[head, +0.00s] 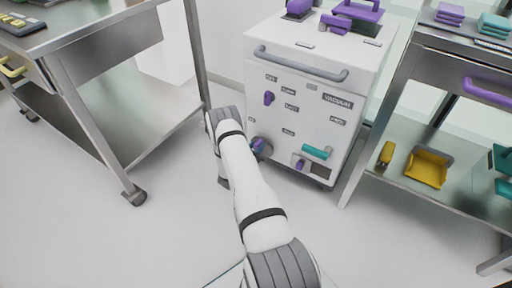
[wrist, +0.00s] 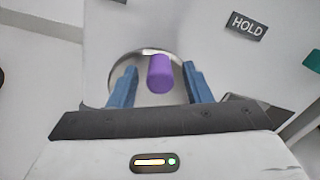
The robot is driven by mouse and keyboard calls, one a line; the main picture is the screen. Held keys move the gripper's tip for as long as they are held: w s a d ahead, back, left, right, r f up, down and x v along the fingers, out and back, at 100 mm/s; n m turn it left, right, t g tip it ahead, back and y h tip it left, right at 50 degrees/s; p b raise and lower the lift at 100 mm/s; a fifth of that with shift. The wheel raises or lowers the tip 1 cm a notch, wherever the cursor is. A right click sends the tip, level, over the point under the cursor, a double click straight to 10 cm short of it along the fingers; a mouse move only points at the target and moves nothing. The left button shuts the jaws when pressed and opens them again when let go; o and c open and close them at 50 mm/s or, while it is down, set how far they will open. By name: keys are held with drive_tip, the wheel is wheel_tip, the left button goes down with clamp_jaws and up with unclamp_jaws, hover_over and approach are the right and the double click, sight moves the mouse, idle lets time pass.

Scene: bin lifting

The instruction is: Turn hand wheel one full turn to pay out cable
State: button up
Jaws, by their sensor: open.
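The hand wheel is a round silver-grey disc (wrist: 141,78) with a purple cylindrical handle (wrist: 160,74), seen in the wrist view. In the head view its purple handle (head: 259,145) shows low on the left of the white cabinet's front, partly behind my arm. My gripper (wrist: 158,78) is open. Its two blue fingers stand on the left and right of the handle, with a gap visible on each side. In the head view the fingers are hidden behind my arm. I see no cable.
The white cabinet (head: 345,68) has a grey handle bar (head: 300,65), a purple knob (head: 268,98), a teal handle (head: 315,152) and labels, one reading HOLD (wrist: 247,26). A metal table (head: 110,42) stands left, a shelf with a yellow bin (head: 428,167) right.

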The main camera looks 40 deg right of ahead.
drive_tip(key=p+v, duration=0.2)
drive_tip(key=v, duration=0.5)
drive_tip(key=shift+a, duration=0.4)
drive_tip(key=shift+s, duration=0.15)
